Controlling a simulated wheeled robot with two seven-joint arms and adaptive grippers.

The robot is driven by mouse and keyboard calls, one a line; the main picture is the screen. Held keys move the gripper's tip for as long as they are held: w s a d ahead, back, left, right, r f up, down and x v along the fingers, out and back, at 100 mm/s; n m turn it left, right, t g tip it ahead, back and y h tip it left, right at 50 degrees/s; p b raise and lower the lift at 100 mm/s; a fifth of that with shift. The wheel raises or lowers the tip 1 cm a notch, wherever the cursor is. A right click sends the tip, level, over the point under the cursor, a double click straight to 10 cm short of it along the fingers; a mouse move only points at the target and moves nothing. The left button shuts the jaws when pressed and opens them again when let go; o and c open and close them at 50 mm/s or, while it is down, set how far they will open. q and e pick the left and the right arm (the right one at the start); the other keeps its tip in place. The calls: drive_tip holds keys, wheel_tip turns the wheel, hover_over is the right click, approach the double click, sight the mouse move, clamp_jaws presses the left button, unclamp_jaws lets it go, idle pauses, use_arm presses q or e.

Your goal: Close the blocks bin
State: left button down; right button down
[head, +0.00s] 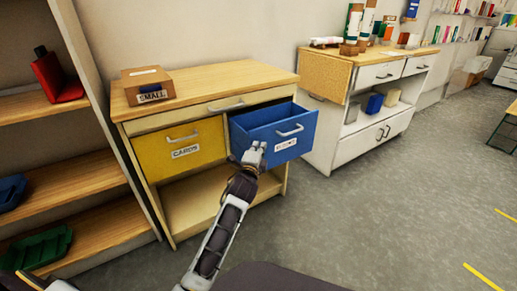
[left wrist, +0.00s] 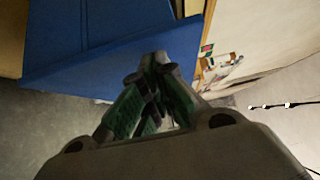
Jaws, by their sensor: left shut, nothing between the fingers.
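The blue bin (head: 272,131) is a drawer in the wooden cabinet, pulled partly out, with a grey handle (head: 290,131) and a white label too small to read for sure. Its blue surface fills the upper left of the left wrist view (left wrist: 110,50). My left gripper (head: 256,147) is shut and empty at the bin's front, left of the handle. In the left wrist view its fingertips (left wrist: 155,62) are close to the blue panel; I cannot tell whether they touch. My right gripper is not in view.
The yellow CARDS drawer (head: 180,147) beside the bin is shut. A box marked SMALL (head: 148,86) stands on the cabinet top (head: 215,80). Shelves (head: 85,180) stand at the left, a white cabinet (head: 365,140) at the right. The grey floor (head: 390,220) in front is clear.

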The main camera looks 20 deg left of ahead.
sight(233, 126)
use_arm(q)
drive_tip(key=shift+w+a, duration=0.1)
drive_tip(key=shift+a, duration=0.05)
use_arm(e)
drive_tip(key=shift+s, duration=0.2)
